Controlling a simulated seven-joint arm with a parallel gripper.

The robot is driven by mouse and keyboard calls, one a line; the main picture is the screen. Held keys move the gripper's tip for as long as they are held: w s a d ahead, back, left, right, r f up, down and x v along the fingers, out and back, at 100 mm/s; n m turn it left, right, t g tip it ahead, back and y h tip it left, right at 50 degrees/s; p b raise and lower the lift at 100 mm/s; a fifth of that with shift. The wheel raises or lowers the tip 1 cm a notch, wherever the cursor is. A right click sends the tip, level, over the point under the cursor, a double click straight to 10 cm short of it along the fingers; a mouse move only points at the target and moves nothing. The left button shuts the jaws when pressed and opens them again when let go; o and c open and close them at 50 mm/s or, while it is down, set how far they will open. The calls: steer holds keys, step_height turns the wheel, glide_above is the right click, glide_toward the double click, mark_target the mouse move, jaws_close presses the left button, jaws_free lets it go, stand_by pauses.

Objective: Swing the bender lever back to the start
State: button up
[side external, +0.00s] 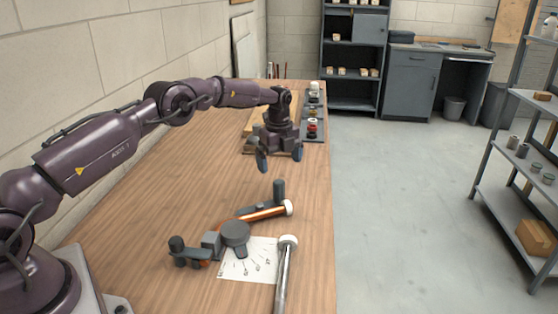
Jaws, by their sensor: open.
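The bender stands on the wooden table, with a dark grey round die (235,233) in the middle. A dark lever arm (252,210) with an upright post (279,190) reaches to the right and away from the die. A copper-coloured tube (262,215) with a white end runs alongside this arm. A dark arm with a round knob (177,244) sticks out to the left. A white sheet with angle marks (250,262) lies under the front of the bender. My gripper (280,163) is open and empty, pointing down above the table beyond the post, clear of the bender.
A silver bar with a white end (285,272) extends toward the front edge of the view. Behind my gripper are a wooden board (257,122) and a dark tray with small jars (312,128). A block wall bounds the table's left; its right edge is open.

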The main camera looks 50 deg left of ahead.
mark_target(278, 181)
steer(key=shift+s+f+m, duration=0.15)
steer(key=shift+m, duration=0.85)
steer(key=shift+d+f, duration=0.1)
steer(key=shift+f, duration=3.8)
steer(key=shift+c, duration=0.2)
steer(key=c, duration=1)
steer(key=shift+c, duration=0.2)
steer(key=shift+s+a+n, duration=0.25)
steer(key=shift+a+n, duration=0.2)
steer(key=shift+a, duration=0.25)
steer(key=shift+s+a+n, duration=0.25)
steer(key=shift+a+n, duration=0.2)
steer(key=shift+a, duration=0.3)
